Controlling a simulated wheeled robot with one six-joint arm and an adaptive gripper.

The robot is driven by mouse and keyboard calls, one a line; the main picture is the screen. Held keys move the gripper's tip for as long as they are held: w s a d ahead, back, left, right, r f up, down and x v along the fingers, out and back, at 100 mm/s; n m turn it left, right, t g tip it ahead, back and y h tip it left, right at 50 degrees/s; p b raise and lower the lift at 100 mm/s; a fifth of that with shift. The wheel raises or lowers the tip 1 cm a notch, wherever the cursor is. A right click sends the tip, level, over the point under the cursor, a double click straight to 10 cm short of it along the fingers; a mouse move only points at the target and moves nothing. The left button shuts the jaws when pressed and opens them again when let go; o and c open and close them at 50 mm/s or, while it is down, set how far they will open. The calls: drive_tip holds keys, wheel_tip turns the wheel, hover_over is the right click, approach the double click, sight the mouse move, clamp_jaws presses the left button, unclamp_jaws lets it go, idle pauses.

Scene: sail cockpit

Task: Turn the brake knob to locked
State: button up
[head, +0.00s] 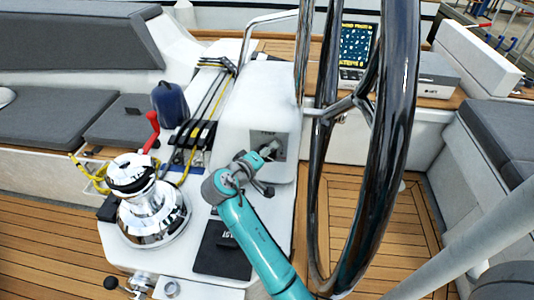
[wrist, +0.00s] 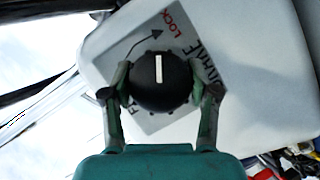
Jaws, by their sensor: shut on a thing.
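The brake knob (wrist: 160,92) is round and black with a white pointer line. In the wrist view the line points straight up, close to the arrow's tip and a little left of the red word LOCK (wrist: 172,18). The knob sits on a grey label plate (wrist: 140,48) with a curved black arrow running up to LOCK. Other black lettering is partly covered by the knob and fingers. My gripper (wrist: 160,84) is shut on the knob, one finger on each side. In the head view my gripper (head: 266,152) is at the plate (head: 281,146) on the white console, hiding most of the knob.
The large black steering wheel (head: 393,130) stands close to the right of my arm. A chrome winch (head: 153,213) with a red-handled lever (head: 151,128) beside it is at left. The white console (head: 255,98) carries the plate. Wooden deck (head: 45,215) lies open at lower left.

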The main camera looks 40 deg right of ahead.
drive_tip(key=shift+f, duration=0.1)
drive_tip(key=o, duration=1.1)
drive_tip(key=shift+a, duration=0.1)
drive_tip(key=v, duration=1.2)
